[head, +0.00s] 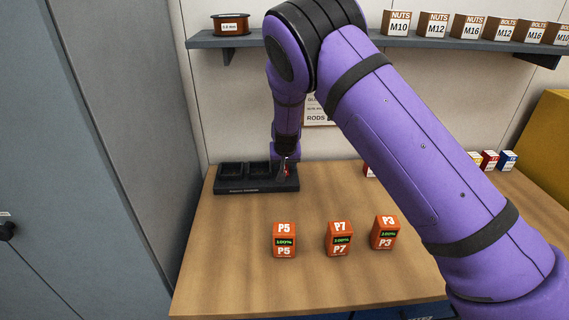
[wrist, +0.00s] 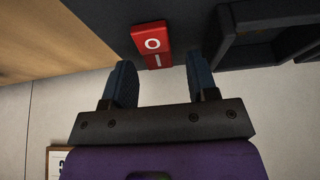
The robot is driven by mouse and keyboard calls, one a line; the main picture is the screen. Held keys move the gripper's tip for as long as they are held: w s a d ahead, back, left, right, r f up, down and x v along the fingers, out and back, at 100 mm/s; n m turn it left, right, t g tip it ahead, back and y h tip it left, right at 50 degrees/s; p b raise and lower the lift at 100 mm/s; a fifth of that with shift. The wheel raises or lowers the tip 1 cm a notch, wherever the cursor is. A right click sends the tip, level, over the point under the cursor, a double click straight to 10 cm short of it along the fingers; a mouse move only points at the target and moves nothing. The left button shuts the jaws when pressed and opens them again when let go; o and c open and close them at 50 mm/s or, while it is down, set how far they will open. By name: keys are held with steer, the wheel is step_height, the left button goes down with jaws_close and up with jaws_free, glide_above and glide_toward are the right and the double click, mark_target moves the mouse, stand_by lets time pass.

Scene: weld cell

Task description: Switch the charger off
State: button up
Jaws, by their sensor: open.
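The charger (head: 240,186) is a dark block with square bays at the back left of the bench. Its red switch (wrist: 152,44), marked O and I, shows in the wrist view on a dark surface, with a bay beside it. In the head view only a bit of red (head: 287,171) shows by the gripper. I cannot tell which side of the switch is pressed in. My gripper (wrist: 160,64) is open and empty, its two fingertips apart on either side of the switch's I end. In the head view my gripper (head: 285,161) is over the charger's right end.
Orange battery packs P5 (head: 284,240), P7 (head: 339,239) and P3 (head: 385,232) stand on the bench (head: 215,270) in front. A shelf (head: 210,42) with a spool and several boxes hangs above. A grey cabinet (head: 100,200) stands left. Small boxes (head: 489,161) stand at the back right.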

steer(key=v, duration=1)
steer(key=shift+r, duration=0.35)
steer(key=shift+s+d, duration=0.1)
steer(key=shift+s, duration=0.05)
steer(key=s+d+r+y, duration=0.1)
steer(key=s+d+r, duration=0.8)
steer(key=r, duration=0.2)
steer(key=s+d+r+y, duration=0.1)
steer(key=s+d+r, duration=0.7)
steer(key=s+r, duration=0.25)
steer(key=s+d+r+h, duration=0.1)
steer(key=s+d, duration=0.3)
steer(key=s, duration=0.8)
steer(key=s+d+r+h, duration=0.1)
steer(key=s+d+r, duration=0.2)
steer(key=s, duration=0.9)
steer(key=shift+d, duration=0.6)
steer(key=shift+w, duration=0.1)
steer(key=shift+c, duration=0.9)
steer(key=shift+a, duration=0.15)
